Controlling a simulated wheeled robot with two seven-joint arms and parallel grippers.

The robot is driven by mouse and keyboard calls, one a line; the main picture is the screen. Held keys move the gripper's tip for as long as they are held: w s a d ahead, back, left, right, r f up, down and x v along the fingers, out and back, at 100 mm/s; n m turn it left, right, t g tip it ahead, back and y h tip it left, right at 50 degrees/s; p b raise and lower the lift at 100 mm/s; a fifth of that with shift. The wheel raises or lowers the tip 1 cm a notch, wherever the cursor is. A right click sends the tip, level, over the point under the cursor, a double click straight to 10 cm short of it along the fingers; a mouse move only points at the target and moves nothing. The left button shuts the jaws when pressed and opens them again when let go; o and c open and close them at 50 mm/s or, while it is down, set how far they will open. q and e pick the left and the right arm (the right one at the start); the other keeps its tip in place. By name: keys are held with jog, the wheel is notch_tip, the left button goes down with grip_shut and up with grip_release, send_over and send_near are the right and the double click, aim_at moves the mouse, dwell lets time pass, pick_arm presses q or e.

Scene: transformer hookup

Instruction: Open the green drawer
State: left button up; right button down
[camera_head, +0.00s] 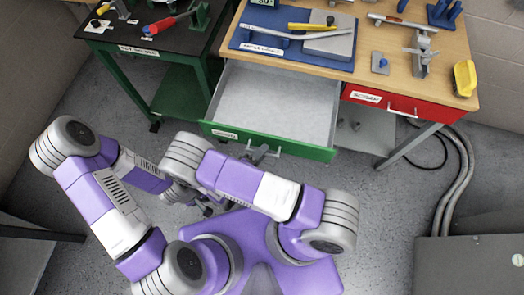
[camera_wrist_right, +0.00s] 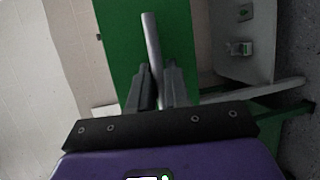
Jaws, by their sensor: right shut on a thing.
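The green drawer (camera_head: 290,146) is pulled out from under the wooden-top workbench, and its pale, empty inside (camera_head: 275,100) shows from above. Its front carries a white label at the left. My right gripper (camera_head: 262,152) is at the middle of this front. In the right wrist view my right gripper (camera_wrist_right: 157,77) is shut on the grey bar handle (camera_wrist_right: 151,38), with the green front behind it. My left gripper (camera_head: 212,206) is low near my base, away from the drawer, partly hidden by my right arm; its jaws are unclear.
A red drawer (camera_head: 390,103) is closed to the right. On the bench top lie a blue tray (camera_head: 262,38) with tools and a yellow object (camera_head: 464,78). A dark-topped green table (camera_head: 150,43) stands left. Cables (camera_head: 462,165) run down at the right.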

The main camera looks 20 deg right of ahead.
jog(key=shift+s, duration=0.1)
jog(key=c, duration=1.2)
grip_release()
jog(key=shift+o, duration=0.2)
jog(key=shift+r, duration=0.1)
